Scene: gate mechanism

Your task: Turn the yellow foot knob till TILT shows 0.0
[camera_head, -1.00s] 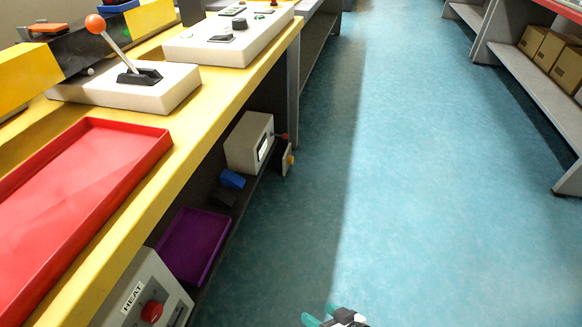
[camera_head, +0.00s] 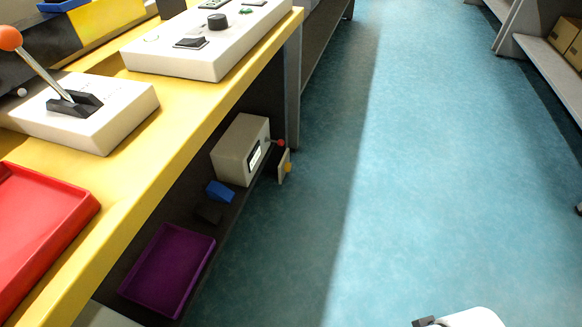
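A small yellow knob (camera_head: 288,168) sits on a pale upright plate (camera_head: 283,163) at the right end of the low shelf, under the yellow bench. Beside it stands a white box (camera_head: 238,148) with a dark-framed window (camera_head: 254,156) on its right face. No TILT figure can be read there. A small red ball (camera_head: 281,142) on a thin stem sticks out above the yellow knob. My gripper's fingers are not in view. Only a white part of my arm and a dark piece show at the bottom edge, well apart from the knob.
A blue block (camera_head: 220,191) and a purple tray (camera_head: 152,291) share the low shelf (camera_head: 238,212). The yellow bench (camera_head: 190,112) overhangs it, carrying a lever box (camera_head: 120,122), a control panel (camera_head: 190,62) and a red tray (camera_head: 70,217). The blue-green floor (camera_head: 420,180) is clear.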

